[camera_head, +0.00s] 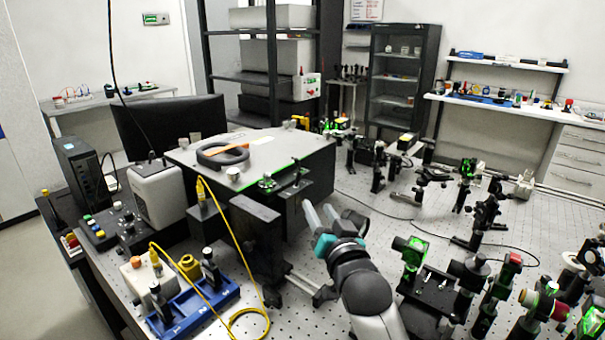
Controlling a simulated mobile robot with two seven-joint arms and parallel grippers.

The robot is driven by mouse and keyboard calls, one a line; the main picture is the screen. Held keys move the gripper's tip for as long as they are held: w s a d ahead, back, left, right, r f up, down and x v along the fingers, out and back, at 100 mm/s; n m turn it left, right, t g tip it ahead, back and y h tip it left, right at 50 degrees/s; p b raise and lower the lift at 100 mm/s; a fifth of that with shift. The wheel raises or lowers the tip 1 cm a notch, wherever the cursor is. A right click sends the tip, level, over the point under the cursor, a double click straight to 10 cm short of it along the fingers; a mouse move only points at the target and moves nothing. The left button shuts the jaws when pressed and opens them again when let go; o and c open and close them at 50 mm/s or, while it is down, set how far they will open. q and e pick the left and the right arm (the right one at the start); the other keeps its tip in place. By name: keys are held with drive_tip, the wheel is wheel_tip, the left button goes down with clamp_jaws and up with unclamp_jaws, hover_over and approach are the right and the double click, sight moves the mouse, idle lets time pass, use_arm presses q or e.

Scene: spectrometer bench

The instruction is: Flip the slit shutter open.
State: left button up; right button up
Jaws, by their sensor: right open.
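The spectrometer is a large grey box (215,158) at the centre left of the bench, with a green line along its top front edge. A small dark fitting (293,196) sits on its front face; it looks like the slit shutter, but whether it is shut or flipped is too small to tell. My right gripper (326,209) comes up from the bottom, just right of and in front of that fitting. Its grey fingers are apart with nothing between them. Whether a finger touches the fitting cannot be told. My left gripper is not in view.
A black upright block (255,236) stands left of my right gripper, on a rail. Optics posts (414,255) crowd the right. Perforated bench top (400,222) is free beyond my wrist.

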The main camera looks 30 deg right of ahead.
sight(300, 176)
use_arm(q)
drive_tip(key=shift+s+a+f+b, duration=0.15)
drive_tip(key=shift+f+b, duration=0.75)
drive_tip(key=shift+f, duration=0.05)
use_arm(e)
drive_tip(key=x, duration=1.4)
drive_tip(key=shift+w+r, duration=0.1)
drive_tip(key=shift+w, duration=0.05)
drive_tip(key=shift+c, duration=0.4)
clamp_jaws()
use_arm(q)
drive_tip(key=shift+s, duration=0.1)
